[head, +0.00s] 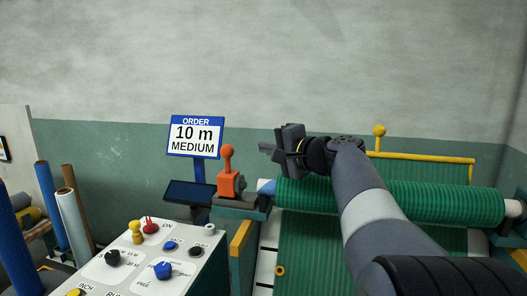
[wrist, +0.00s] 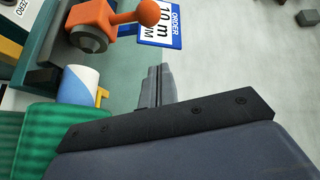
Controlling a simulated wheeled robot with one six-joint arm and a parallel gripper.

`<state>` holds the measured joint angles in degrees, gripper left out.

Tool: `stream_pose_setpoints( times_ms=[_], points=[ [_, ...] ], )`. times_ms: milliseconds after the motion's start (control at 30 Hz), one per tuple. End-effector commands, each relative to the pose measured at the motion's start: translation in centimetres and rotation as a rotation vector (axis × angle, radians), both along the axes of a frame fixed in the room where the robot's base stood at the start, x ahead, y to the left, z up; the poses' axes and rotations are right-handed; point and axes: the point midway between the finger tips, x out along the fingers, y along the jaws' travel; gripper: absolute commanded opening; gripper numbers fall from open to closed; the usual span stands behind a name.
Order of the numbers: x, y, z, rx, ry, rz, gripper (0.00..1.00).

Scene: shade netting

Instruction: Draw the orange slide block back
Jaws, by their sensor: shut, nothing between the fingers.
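The orange slide block (head: 229,182) with its upright ball-topped handle stands on a dark bracket (head: 240,203) at the left end of the green roll. In the wrist view the slide block (wrist: 92,18) is at the upper left, with its ball knob (wrist: 148,12) pointing right. My gripper (head: 268,148) is to the right of the knob and a little higher in the head view, apart from it. In the wrist view my gripper (wrist: 157,74) shows its two fingers together, with nothing between them.
The green netting roll (head: 400,200) lies below and right of my gripper. A blue-and-white order sign (head: 195,135) reads 10 m MEDIUM, behind the block. A control panel (head: 150,262) with knobs stands front left. The wall side above is clear.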

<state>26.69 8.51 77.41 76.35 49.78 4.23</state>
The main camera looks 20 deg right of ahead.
Motion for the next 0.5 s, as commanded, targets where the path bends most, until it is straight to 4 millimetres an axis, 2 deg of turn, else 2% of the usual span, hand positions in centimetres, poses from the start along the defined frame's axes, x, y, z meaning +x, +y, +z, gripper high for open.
stream_pose_setpoints(
  times_ms=[300, 500],
  points=[
    [-5.1, -2.1, 0.6, -0.002, -0.001, -0.004, 0.00],
    [-7.0, -2.8, 0.9, -0.001, 0.000, -0.002, 0.00]
  ],
)
